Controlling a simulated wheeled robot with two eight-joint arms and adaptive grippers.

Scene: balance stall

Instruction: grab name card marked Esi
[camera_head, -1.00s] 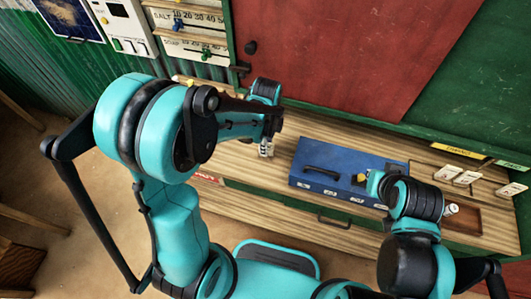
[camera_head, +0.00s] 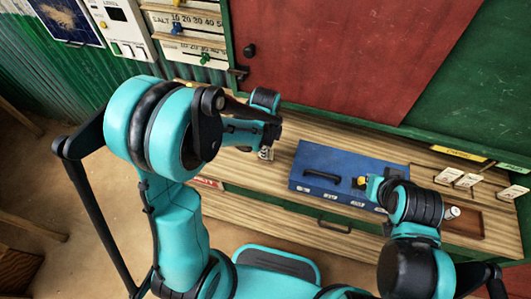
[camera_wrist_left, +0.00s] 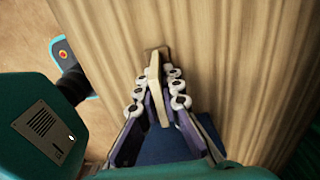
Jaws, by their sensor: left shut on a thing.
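My left gripper (camera_head: 266,153) is low over the wooden counter, left of the blue box. In the left wrist view its fingers (camera_wrist_left: 156,95) are shut on a thin pale card (camera_wrist_left: 155,75), seen almost edge-on. Its lettering does not show, so I cannot read whether it says Esi. Several other white cards (camera_head: 467,181) stand at the right of the counter, with writing too small to read. My right gripper (camera_head: 370,185) is by the right end of the blue box, partly hidden by its own wrist; its jaws are unclear.
The blue box (camera_head: 345,163) with a dark handle lies on the counter (camera_head: 225,165). A brown tray (camera_head: 470,222) is at the right. A red panel (camera_head: 330,60) rises behind. Bare counter lies around my left gripper.

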